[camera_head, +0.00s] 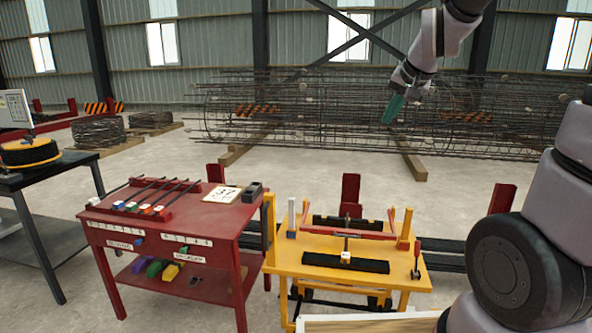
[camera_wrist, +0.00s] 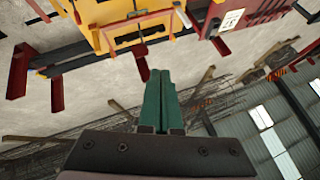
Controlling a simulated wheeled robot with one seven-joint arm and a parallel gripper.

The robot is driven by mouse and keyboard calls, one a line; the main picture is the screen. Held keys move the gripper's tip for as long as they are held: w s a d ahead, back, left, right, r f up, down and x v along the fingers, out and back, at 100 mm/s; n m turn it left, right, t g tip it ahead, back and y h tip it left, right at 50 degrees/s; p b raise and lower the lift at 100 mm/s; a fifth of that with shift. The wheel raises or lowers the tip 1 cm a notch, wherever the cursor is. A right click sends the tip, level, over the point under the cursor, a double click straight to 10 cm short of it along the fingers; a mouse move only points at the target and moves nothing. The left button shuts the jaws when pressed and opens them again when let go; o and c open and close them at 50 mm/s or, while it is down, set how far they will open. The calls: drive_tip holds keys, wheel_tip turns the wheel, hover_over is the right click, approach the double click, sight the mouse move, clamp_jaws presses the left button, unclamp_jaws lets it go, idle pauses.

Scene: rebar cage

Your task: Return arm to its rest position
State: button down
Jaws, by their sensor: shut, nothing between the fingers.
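My gripper (camera_head: 394,108) hangs at the upper right in the head view, in front of the rebar cage and high above the floor. Its green fingers point down and a little left. In the wrist view the green fingers (camera_wrist: 158,98) lie side by side, shut with nothing between them. My arm comes in from the right edge and the top of the head view; part of it is out of frame. The gripper touches nothing.
A red table (camera_head: 222,222) with coloured-ended rods and a yellow workbench (camera_head: 415,277) stand in front. The long rebar cage (camera_head: 340,118) lies behind on wooden beams. A black table (camera_head: 50,178) stands at left. The floor between benches and cage is mostly open.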

drive_tip(key=s+r, duration=0.2)
drive_tip(key=s, duration=0.7)
drive_tip(key=s+d+r, duration=0.1)
drive_tip(key=s+r, duration=0.1)
drive_tip(key=s, duration=0.8)
drive_tip(key=shift+s+d+n, duration=0.2)
drive_tip(key=shift+s+n, duration=0.05)
drive_tip(key=shift+n, duration=0.05)
